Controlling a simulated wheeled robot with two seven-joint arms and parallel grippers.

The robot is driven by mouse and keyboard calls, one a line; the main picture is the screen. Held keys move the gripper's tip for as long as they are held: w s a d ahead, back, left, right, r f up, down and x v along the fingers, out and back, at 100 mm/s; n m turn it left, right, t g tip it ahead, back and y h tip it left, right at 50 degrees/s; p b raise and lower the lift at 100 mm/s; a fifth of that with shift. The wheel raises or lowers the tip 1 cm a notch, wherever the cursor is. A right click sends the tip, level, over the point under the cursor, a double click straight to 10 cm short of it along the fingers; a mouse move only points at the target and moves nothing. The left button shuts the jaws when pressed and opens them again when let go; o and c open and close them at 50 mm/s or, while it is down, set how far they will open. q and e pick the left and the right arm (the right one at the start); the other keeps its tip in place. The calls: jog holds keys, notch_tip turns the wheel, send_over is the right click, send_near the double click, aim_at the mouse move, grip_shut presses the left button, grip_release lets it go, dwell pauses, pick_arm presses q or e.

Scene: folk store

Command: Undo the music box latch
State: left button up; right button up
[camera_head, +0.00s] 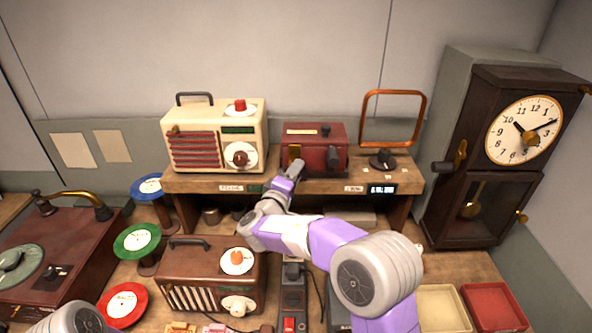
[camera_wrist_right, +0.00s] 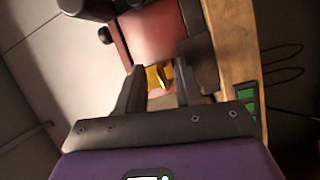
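The music box (camera_head: 303,153) is a dark red box on the wooden shelf, with a dark crank on its right side. Its small gold latch (camera_wrist_right: 160,77) shows in the right wrist view. My right gripper (camera_head: 293,166) is at the box's front left; it also shows in the wrist view (camera_wrist_right: 164,72). Its dark fingers stand apart on either side of the latch, with gaps visible. The gripper hides part of the box's front in the head view. Only a piece of my left arm shows at the lower left; its gripper is out of view.
A cream radio (camera_head: 215,140) stands left of the music box. A copper loop antenna (camera_head: 423,118) on a dark base stands to its right. A brown radio (camera_head: 205,262) sits below the shelf (camera_head: 225,181). A tall clock (camera_head: 462,140) stands at right.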

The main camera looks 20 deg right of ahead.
jog(key=shift+w+d, duration=0.25)
jog(key=shift+w, duration=0.05)
grip_shut()
